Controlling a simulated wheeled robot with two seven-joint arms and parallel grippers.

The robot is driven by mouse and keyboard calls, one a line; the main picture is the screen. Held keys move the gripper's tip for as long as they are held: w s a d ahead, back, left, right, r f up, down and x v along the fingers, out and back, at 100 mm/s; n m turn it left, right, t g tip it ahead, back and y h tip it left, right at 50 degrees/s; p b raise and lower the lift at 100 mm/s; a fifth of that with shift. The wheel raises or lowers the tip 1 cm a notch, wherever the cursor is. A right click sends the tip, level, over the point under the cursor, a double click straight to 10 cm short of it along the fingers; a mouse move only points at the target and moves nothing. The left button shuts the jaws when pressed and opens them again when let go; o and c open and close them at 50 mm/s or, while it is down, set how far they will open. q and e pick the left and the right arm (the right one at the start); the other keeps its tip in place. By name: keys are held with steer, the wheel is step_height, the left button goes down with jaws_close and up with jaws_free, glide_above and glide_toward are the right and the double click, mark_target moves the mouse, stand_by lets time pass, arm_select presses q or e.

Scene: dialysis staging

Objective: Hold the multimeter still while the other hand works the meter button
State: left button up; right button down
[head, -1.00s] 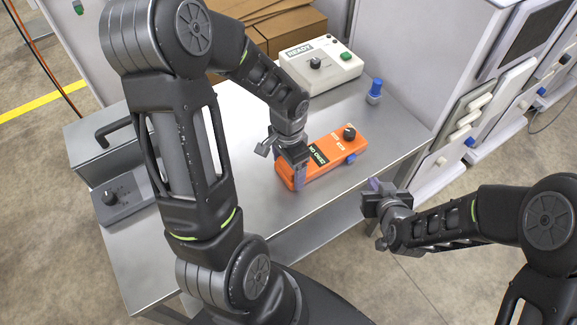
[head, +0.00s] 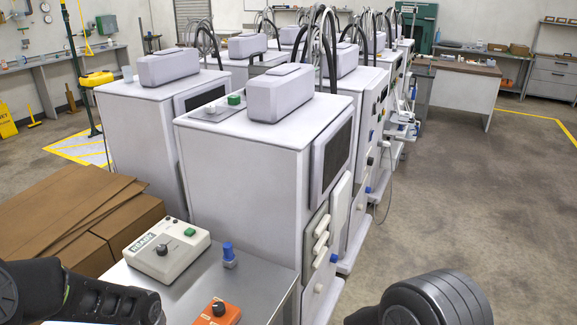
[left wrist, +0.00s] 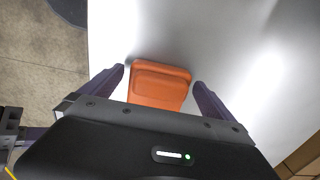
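The orange multimeter (head: 217,312) shows only its dial end at the bottom edge of the head view. In the left wrist view, an orange end of the multimeter (left wrist: 160,84) lies between the two fingers of my left gripper (left wrist: 159,78). The fingers are apart, with a visible gap on each side of the orange case. My left gripper is below the frame in the head view. My right gripper is out of view; only a dark part of my right arm shows at bottom right. The meter's button and label are hidden.
A beige box with a dial and green button (head: 162,249) and a blue-topped small item (head: 229,256) stand on the metal table (head: 265,284). Cardboard boxes (head: 75,215) are at left. A tall white machine (head: 245,190) stands behind the table, with more beyond.

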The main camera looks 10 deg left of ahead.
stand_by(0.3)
arm_select(q)
step_height(320, 180, up, 6)
steer(key=p, duration=0.4)
steer(key=shift+f, duration=0.25)
steer(key=shift+r+p, duration=0.85)
steer(key=shift+r, duration=0.45)
